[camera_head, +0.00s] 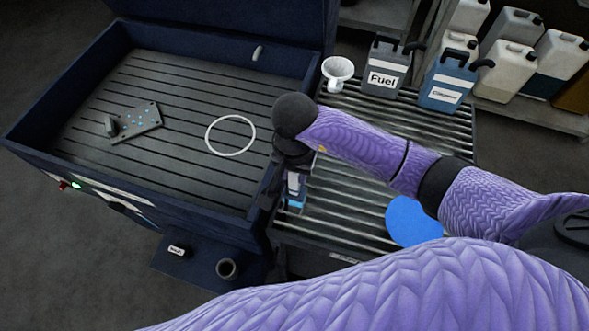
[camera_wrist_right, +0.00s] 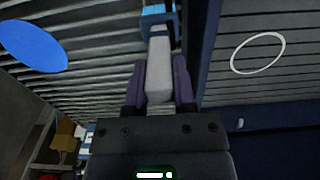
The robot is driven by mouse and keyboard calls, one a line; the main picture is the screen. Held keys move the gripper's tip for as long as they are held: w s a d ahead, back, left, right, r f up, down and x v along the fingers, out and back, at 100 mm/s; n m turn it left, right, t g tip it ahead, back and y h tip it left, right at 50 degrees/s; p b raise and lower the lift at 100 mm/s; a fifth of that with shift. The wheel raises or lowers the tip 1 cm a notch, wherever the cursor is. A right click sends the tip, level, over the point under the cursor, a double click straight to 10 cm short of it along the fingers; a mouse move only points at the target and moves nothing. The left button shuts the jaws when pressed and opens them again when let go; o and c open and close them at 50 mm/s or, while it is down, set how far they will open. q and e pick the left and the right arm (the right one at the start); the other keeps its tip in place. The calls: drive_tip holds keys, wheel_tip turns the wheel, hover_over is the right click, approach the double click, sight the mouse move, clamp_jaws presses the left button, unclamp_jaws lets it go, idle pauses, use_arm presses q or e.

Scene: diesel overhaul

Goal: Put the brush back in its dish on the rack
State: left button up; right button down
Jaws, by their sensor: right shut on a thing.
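My right gripper (camera_head: 294,176) hangs over the left edge of the slatted rack (camera_head: 340,185), by the wash basin's right wall. It is shut on the brush (camera_head: 297,198), which has a pale handle and a blue end and points downward. In the right wrist view the brush handle (camera_wrist_right: 159,72) sits between the two fingers (camera_wrist_right: 159,85), with the blue end beyond them. A flat blue disc (camera_head: 407,222) lies on the rack to the right of the brush; I cannot tell whether it is the dish. My left gripper is not in view.
The dark basin (camera_head: 185,70) on the left holds a drilled plate (camera_head: 142,122) and a white ring (camera_head: 231,118). A white funnel (camera_head: 338,72), a Fuel can (camera_head: 384,72) and a blue can (camera_head: 447,84) stand at the rack's back. My purple arm covers the rack's front.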

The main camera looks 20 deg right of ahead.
drive_tip(key=shift+f+b, duration=0.45)
drive_tip(key=shift+f, duration=0.05)
drive_tip(key=shift+c, duration=2.2)
unclamp_jaws()
drive_tip(key=shift+r+p, duration=0.35)
drive_tip(key=shift+p, duration=0.05)
drive_tip(key=shift+r+p, duration=0.7)
drive_tip(key=shift+r, duration=0.1)
wheel_tip(320, 180, up, 10)
drive_tip(key=shift+r, duration=0.55)
